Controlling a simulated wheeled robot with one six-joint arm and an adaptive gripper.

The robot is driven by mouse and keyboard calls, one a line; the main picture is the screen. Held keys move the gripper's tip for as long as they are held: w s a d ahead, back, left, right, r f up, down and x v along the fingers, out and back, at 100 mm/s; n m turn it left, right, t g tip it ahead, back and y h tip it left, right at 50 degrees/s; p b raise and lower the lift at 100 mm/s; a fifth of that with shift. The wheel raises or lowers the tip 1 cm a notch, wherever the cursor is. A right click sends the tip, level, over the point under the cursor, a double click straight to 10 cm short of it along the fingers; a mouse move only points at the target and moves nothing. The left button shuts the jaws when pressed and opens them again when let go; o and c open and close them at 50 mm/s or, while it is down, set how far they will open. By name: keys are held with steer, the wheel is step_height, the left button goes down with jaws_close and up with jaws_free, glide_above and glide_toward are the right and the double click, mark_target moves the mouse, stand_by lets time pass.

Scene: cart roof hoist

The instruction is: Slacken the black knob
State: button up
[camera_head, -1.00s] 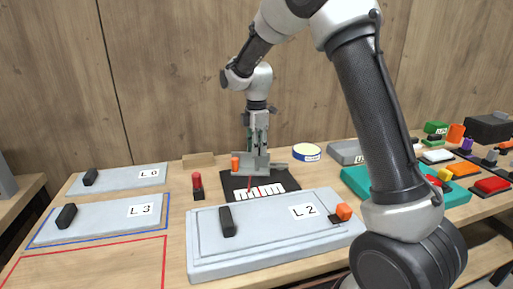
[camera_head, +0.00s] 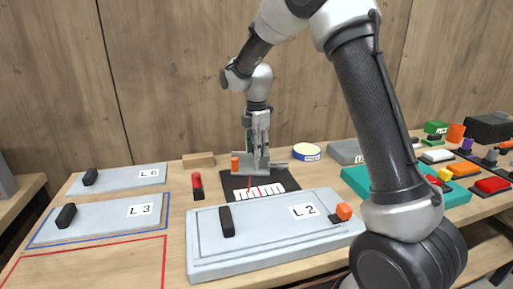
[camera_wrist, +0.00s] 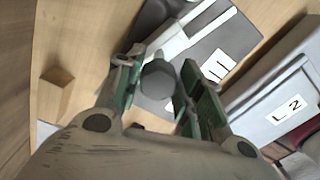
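The black knob (camera_wrist: 158,79), dark and six-sided, shows in the wrist view between the two fingers of my gripper (camera_wrist: 160,88). The fingers stand apart on either side of it, and I see no clear contact. In the head view my gripper (camera_head: 258,158) points straight down at the grey fixture (camera_head: 275,165) on a black base (camera_head: 228,184). The knob is hidden there by the fingers. A white scale (camera_head: 270,189) with a red pointer lies on the base in front of the fixture.
An orange block (camera_head: 235,164) sits just left of my gripper. The L 2 panel (camera_head: 260,240) is in front; the L 3 panel (camera_head: 100,222) is at left. A red-topped post (camera_head: 197,182) and a wooden block (camera_head: 198,160) stand nearby. A teal tray (camera_head: 355,181) is at right.

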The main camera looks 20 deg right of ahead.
steer(key=shift+o, duration=1)
steer(key=shift+r, duration=0.1)
steer(key=shift+w+r, duration=0.1)
steer(key=shift+r, duration=0.05)
step_height(320, 180, up, 12)
steer(key=shift+f, duration=0.2)
